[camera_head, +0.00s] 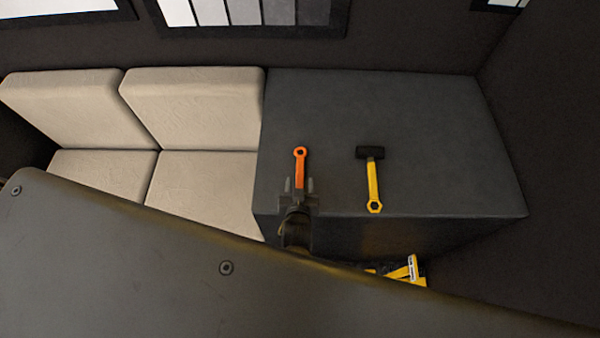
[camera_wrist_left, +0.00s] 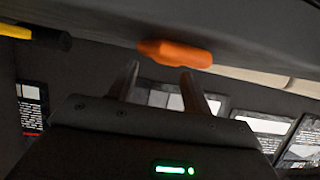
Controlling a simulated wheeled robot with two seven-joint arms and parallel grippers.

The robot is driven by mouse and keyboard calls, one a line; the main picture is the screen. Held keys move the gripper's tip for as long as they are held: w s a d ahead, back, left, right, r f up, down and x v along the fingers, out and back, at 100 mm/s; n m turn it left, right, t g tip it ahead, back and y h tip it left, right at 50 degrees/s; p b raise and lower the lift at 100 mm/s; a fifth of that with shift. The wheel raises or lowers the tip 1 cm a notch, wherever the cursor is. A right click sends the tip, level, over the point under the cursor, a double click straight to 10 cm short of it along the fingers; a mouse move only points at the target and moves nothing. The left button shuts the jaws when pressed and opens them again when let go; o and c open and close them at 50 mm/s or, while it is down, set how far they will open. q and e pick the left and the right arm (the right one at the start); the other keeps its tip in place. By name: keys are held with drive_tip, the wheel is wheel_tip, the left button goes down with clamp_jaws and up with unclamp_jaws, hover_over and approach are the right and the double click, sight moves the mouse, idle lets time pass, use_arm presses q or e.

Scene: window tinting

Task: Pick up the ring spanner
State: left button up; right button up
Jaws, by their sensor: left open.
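The orange ring spanner (camera_head: 300,168) lies on top of the dark grey box (camera_head: 400,110), near its front left part. Its ring end points away from me and its handle runs toward the front edge. My left gripper (camera_head: 299,186) is open at the front edge, with its fingers either side of the handle's near end in the head view. In the left wrist view the orange handle (camera_wrist_left: 175,53) shows just beyond the tips of the open fingers (camera_wrist_left: 160,78). I cannot tell whether they touch it. My right gripper is not in view.
A hammer with a black head and yellow handle (camera_head: 373,182) lies on the box to the right of the spanner. A beige seat (camera_head: 200,180) adjoins the box on the left. A yellow object (camera_head: 408,271) sits low in front of the box. The back of the box top is clear.

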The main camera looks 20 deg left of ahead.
sight(300, 174)
use_arm(q)
drive_tip(key=b+x, duration=0.2)
drive_tip(key=x, duration=0.2)
drive_tip(key=shift+w+f, duration=0.25)
drive_tip(key=shift+r, duration=0.1)
drive_tip(key=shift+s, duration=0.1)
drive_tip(key=shift+c, duration=0.3)
clamp_jaws()
drive_tip(key=shift+r, duration=0.1)
